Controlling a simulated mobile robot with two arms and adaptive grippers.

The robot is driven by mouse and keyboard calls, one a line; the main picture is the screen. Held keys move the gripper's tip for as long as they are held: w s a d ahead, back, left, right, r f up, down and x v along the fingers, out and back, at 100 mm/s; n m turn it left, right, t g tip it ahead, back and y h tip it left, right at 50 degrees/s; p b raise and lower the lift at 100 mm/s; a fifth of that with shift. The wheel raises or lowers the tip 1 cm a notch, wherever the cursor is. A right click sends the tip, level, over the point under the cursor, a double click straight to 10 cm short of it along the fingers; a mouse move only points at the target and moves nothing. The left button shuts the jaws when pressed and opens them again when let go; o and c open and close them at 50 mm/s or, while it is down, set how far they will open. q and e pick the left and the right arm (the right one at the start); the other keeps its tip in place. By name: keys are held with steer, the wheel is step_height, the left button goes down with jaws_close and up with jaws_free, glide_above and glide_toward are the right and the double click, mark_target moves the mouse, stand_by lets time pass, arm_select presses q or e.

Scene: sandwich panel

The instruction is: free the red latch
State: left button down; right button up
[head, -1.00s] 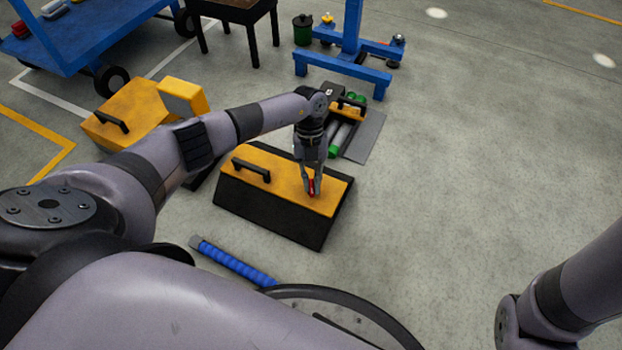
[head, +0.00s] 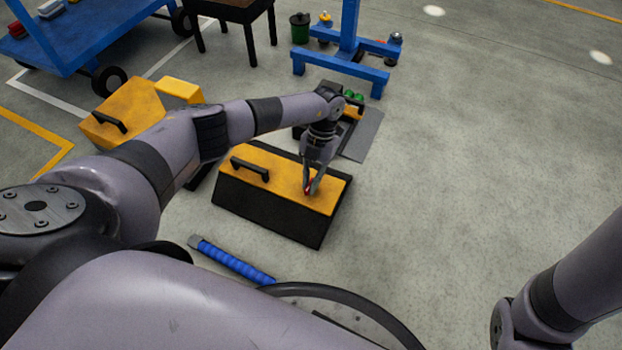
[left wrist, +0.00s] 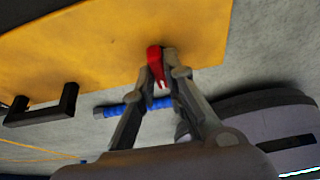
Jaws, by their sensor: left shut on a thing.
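The red latch (head: 308,188) sits on the yellow lid (head: 288,176) of a black box (head: 262,214), near the lid's right end. My left gripper (head: 312,188) comes down on it from above, shut on the latch. In the left wrist view the red latch (left wrist: 156,64) stands between the two fingertips (left wrist: 162,78), against the yellow panel (left wrist: 110,50). The fingers hide part of the latch in the head view. A black handle (head: 250,170) is on the lid's left part. My right gripper is out of view.
A blue ribbed bar (head: 235,262) lies on the floor in front of the box. Another yellow-topped box (head: 130,112) stands behind left. A grey plate and green-ended items (head: 352,97) lie behind the box. The floor to the right is clear.

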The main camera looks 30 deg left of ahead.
arm_select(q)
steer(key=shift+s, duration=0.1)
steer(key=c, duration=1.6)
jaws_free()
steer(key=shift+c, duration=0.2)
steer(key=v, duration=1.2)
